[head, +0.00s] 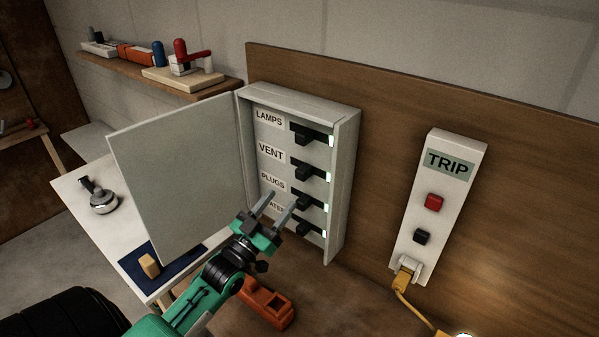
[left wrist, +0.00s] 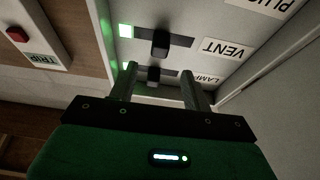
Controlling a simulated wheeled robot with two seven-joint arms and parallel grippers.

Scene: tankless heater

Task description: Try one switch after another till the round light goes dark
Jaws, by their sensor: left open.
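The open switch box (head: 345,190) on the wooden wall holds a column of black switches, each with a small lit green-white window. The LAMPS switch (head: 308,136) is at the top, then the VENT switch (head: 308,171) and the PLUGS switch (head: 308,200). The lowest switch (head: 306,228) has a partly hidden label. My left gripper (head: 281,198) is open and empty in front of the lower labels. In the left wrist view the LAMPS switch (left wrist: 153,74) appears between the fingers, farther off. A bright glow (head: 465,335), perhaps the round light, is cut off at the bottom edge.
The box door (head: 180,185) stands open on the left. A TRIP panel (head: 440,200) with a red and a black button is to the right, a yellow cable (head: 413,311) below it. An orange tool (head: 265,302) lies below the box. A shelf (head: 160,77) holds tools.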

